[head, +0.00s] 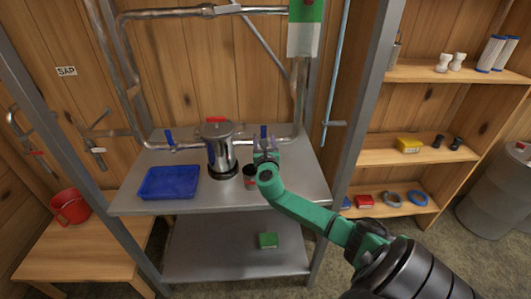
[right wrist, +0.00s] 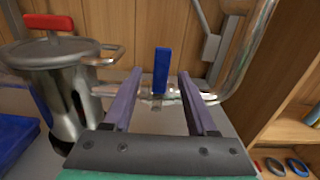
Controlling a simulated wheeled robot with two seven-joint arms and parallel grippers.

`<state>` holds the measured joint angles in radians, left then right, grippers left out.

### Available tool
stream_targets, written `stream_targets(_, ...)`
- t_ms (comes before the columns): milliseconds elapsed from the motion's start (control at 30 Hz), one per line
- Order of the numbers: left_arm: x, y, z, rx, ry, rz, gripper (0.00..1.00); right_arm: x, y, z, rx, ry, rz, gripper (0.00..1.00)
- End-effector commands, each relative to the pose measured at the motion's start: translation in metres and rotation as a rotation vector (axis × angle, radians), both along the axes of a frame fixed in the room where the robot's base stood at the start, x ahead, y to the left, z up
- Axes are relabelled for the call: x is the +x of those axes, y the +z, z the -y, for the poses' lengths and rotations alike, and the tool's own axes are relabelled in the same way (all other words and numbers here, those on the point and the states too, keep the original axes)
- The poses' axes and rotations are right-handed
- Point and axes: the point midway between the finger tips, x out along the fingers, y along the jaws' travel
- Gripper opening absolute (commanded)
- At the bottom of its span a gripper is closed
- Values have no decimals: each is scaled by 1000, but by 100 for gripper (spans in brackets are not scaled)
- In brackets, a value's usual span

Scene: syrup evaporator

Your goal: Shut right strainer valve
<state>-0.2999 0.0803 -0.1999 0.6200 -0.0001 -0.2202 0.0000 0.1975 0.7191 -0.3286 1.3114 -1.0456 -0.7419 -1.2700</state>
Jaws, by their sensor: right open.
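The right strainer valve has a blue lever handle (head: 264,131) that stands upright on the horizontal metal pipe. The handle also shows in the right wrist view (right wrist: 161,70). A second blue handle (head: 169,137) stands on the pipe further left, beyond the strainer pot (head: 220,150). My right gripper (head: 265,152) is open just in front of the right valve. In the right wrist view its two fingers (right wrist: 160,76) lie to either side of the blue handle, with a gap on each side. I cannot tell whether the fingertips reach past the handle. My left gripper is not in view.
The steel bench (head: 150,206) bears a blue tray (head: 168,183) left of the pot. A small dark jar (head: 249,171) stands close to the left of my gripper. A vertical pipe (head: 300,95) rises right of the valve. Wooden shelves (head: 400,156) stand further right.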

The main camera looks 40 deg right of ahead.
Motion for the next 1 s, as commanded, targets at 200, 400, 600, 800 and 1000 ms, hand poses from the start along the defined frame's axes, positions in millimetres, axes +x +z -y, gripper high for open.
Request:
stream_targets(200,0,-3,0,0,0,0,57,-47,-4,-37,2,5,-5,57)
stream_targets(400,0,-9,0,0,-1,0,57,-86,-4,-66,1,3,-5,57)
stream_targets(600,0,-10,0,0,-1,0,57,-99,0,-75,0,1,-2,57)
stream_targets(800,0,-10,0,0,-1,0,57,-98,0,-75,0,1,-2,57)
stream_targets(1000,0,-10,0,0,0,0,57,-98,0,-75,0,1,-2,57)
